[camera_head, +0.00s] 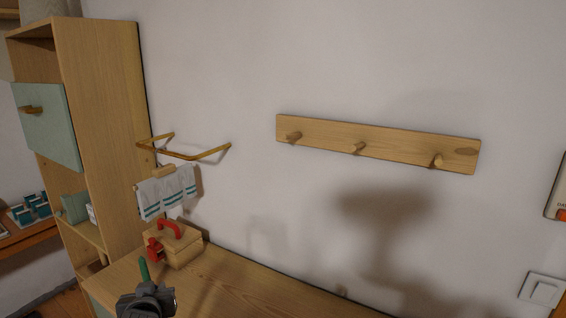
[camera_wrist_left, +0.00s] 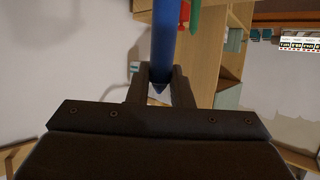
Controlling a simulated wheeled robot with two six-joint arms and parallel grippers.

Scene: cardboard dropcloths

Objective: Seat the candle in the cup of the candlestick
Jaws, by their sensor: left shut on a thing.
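My left gripper (camera_head: 148,301) is at the bottom of the head view, over the near left part of the wooden counter. In the left wrist view my left gripper (camera_wrist_left: 160,76) is shut on a long blue stick, which looks like the candle (camera_wrist_left: 165,35). Its pointed end sits between the fingers and its other end runs out of the top of the picture. The blue candle cannot be made out in the head view. A green stick (camera_head: 145,270) shows just beyond the gripper; its base is hidden. I cannot make out the candlestick. My right gripper is not in view.
A wooden box with a red handle (camera_head: 180,252) stands on the counter (camera_head: 245,291) by the wall. A towel (camera_head: 167,192) hangs above it near brass brackets (camera_head: 185,154). A tall cabinet (camera_head: 104,130) stands left. A peg rail (camera_head: 380,145) is on the wall.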

